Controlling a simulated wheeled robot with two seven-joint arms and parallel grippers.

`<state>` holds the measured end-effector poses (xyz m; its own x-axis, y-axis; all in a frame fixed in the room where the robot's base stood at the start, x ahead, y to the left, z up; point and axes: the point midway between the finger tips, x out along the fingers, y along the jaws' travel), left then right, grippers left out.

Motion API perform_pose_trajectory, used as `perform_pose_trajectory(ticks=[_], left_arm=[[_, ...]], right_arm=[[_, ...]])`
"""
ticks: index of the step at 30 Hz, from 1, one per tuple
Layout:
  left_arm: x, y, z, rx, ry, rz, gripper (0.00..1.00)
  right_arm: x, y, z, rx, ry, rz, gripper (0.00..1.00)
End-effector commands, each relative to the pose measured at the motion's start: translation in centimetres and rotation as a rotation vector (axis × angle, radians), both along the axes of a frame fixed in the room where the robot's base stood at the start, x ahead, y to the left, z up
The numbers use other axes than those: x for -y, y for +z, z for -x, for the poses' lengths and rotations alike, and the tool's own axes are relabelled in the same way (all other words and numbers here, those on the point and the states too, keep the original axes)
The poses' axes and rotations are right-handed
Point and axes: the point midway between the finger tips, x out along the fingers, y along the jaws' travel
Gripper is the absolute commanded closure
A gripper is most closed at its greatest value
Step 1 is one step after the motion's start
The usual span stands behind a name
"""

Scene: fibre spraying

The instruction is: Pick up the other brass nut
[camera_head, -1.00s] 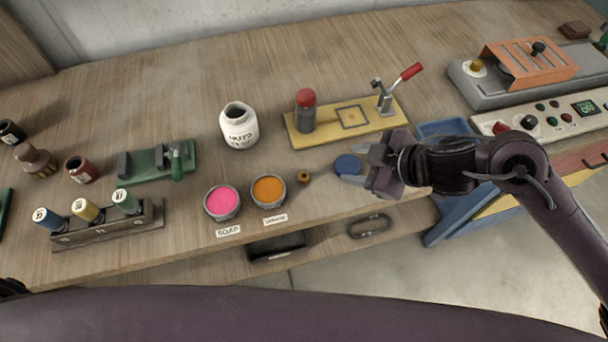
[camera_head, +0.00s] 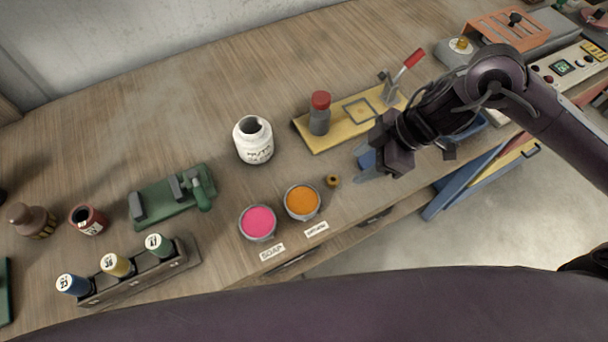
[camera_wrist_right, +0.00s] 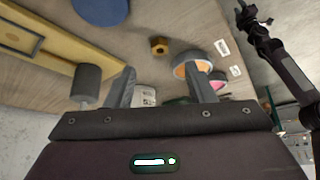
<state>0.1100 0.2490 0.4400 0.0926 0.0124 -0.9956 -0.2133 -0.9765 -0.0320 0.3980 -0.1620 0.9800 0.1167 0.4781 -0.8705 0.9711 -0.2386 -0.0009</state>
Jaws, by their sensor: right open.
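A small brass nut (camera_head: 332,181) lies on the wooden bench, just right of the orange-filled tin. It also shows in the right wrist view (camera_wrist_right: 159,46), beyond and roughly between the fingers. My right gripper (camera_head: 366,176) is open and empty, a little right of the nut and apart from it. Its two spread fingers (camera_wrist_right: 162,84) show in the right wrist view. The white jar labelled nuts (camera_head: 254,142) stands behind and left of the nut. My left gripper (camera_wrist_right: 254,16) shows small at the upper right of the right wrist view; its jaws are too small to read.
The orange tin (camera_head: 302,202) and pink tin (camera_head: 258,223) stand near the front edge. A blue disc (camera_head: 366,158) is partly hidden by my right gripper. A yellow board (camera_head: 333,136) carries a red-capped cylinder (camera_head: 320,113) and a lever. A green fixture (camera_head: 158,205) stands left.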

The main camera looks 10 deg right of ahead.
Motion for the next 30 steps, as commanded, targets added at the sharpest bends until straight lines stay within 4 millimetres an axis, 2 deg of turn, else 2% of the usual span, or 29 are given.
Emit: perform_pose_trajectory(ticks=[5, 14, 20, 27, 28, 30], left_arm=[[0.4, 0.1, 0.0, 0.0, 0.001, 0.005, 0.64], [3.0, 1.2, 0.1, -0.001, -0.003, 0.037, 0.64], [2.2, 1.3, 0.1, -0.002, -0.003, 0.027, 0.64], [1.2, 1.3, 0.1, -0.001, 0.002, 0.015, 0.64], [1.2, 1.3, 0.1, -0.002, 0.002, 0.015, 0.64], [1.2, 1.3, 0.1, -0.002, 0.002, 0.015, 0.64]], right_arm=[[-0.7, -1.1, -0.1, -0.003, 0.0, -0.004, 0.51], [-2.8, -4.2, -0.6, -0.004, -0.001, -0.004, 0.51], [-3.8, -6.4, -0.9, -0.001, 0.0, -0.001, 0.51], [-3.9, -6.7, -1.0, 0.002, 0.0, -0.001, 0.51], [-3.9, -6.7, -1.0, 0.002, 0.0, -0.001, 0.52], [-3.9, -6.7, -1.0, 0.002, 0.0, -0.001, 0.61]])
